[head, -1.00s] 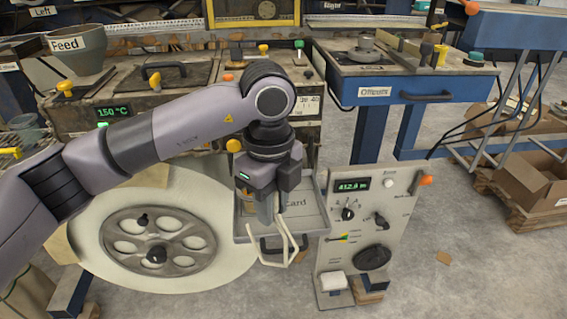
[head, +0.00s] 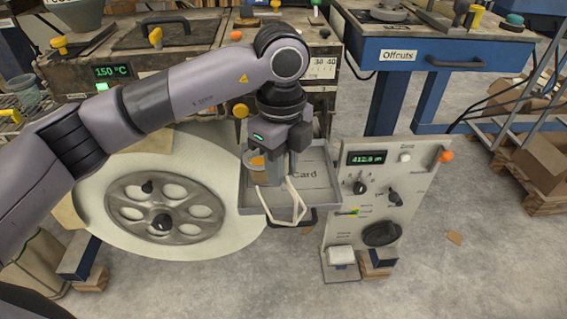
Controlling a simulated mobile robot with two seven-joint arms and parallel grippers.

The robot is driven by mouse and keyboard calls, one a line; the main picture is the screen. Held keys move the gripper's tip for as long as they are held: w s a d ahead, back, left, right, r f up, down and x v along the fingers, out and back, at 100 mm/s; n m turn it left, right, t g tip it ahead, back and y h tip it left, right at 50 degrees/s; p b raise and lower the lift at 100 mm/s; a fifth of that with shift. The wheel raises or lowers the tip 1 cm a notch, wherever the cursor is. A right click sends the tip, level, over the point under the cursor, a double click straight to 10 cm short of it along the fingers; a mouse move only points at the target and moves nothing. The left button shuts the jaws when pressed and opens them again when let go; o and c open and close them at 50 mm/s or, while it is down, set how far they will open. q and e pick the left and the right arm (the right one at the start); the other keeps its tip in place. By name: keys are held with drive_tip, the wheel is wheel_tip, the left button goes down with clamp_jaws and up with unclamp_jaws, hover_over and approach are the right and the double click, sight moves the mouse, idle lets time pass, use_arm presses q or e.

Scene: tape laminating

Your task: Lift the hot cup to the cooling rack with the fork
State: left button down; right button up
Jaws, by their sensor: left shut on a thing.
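My left gripper (head: 272,168) hangs pointing down over the grey tray labelled "Card". It is shut on a cream, two-pronged bent piece (head: 297,212), which looks like the fork. Its prongs reach down past the tray's front edge; whether they touch it I cannot tell. I cannot pick out the cooling rack with certainty. My right gripper is not in view.
The Card tray (head: 318,180) sits between a large pale reel (head: 105,215) and a grey control panel (head: 345,220). The machine with the 150 °C display (head: 118,71) stands behind. A blue Offcuts table (head: 480,63) is at the back right.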

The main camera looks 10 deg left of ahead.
use_arm(q)
drive_tip(key=shift+w+a+f+b, duration=0.1)
drive_tip(key=shift+f+b, duration=0.1)
drive_tip(key=shift+f, duration=0.15)
drive_tip(key=shift+w+a+f+b, duration=0.1)
drive_tip(key=shift+f+b, duration=0.05)
drive_tip(key=shift+f, duration=0.2)
drive_tip(key=shift+w+a+r, duration=0.1)
drive_tip(key=shift+w+a, duration=0.7)
drive_tip(key=shift+w, duration=0.3)
drive_tip(key=shift+w+a+r, duration=0.1)
drive_tip(key=shift+w+a, duration=0.65)
drive_tip(key=shift+w, duration=0.4)
drive_tip(key=shift+w+a, duration=0.8)
drive_tip(key=shift+w, duration=0.3)
drive_tip(key=shift+w+a, duration=0.45)
drive_tip(key=shift+w, duration=0.2)
drive_tip(key=shift+w+a, duration=0.45)
drive_tip(key=shift+w, duration=0.15)
drive_tip(key=shift+p, duration=0.45)
drive_tip(key=shift+r, duration=0.15)
